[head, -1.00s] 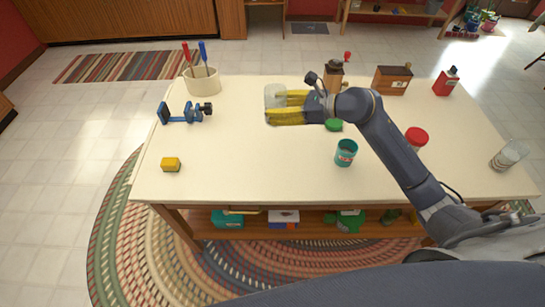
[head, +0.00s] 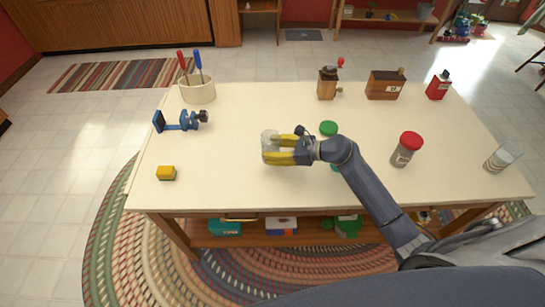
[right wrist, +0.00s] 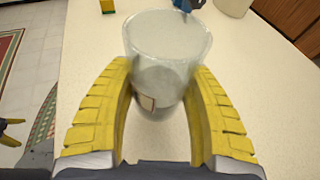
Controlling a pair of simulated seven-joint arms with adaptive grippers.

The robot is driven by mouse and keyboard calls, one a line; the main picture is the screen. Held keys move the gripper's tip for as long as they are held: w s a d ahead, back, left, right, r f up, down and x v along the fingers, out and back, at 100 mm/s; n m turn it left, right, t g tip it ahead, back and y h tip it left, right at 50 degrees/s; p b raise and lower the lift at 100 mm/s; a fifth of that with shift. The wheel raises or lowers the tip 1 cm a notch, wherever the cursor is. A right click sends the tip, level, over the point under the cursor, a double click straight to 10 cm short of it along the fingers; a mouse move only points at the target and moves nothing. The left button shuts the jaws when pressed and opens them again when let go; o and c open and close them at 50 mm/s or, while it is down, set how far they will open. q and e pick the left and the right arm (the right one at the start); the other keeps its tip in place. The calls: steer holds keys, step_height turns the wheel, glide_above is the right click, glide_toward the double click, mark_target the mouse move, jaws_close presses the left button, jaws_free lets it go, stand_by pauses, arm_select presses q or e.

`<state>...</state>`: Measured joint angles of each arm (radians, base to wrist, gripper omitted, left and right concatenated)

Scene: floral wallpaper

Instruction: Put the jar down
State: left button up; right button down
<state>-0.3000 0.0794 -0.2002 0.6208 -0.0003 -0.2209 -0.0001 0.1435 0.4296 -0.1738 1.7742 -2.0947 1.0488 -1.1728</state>
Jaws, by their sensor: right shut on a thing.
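A clear, whitish glass jar (head: 269,137) is between the yellow fingers of my right gripper (head: 268,152), near the middle of the table. In the right wrist view the jar (right wrist: 166,50) stands upright between the two fingers, which press on its sides, and a small label shows low on it. My right gripper is shut on the jar. I cannot tell whether its base touches the white tabletop (head: 230,180). At the left edge of the right wrist view, my left gripper (right wrist: 10,132) shows in part, its yellow fingertips apart and nothing between them.
A yellow block (head: 166,173), a blue clamp-like tool (head: 182,122) and a crock (head: 198,91) with screwdrivers stand left. A red-lidded jar (head: 405,151) and a glass (head: 499,160) stand right. A green lid (head: 328,128) lies by my arm.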

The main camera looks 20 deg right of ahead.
steer(key=shift+f, duration=2.1)
steer(key=shift+f, duration=0.1)
steer(key=c, duration=0.6)
jaws_free()
steer(key=shift+s+d, duration=0.1)
steer(key=v, duration=1.2)
steer(key=shift+r, duration=0.25)
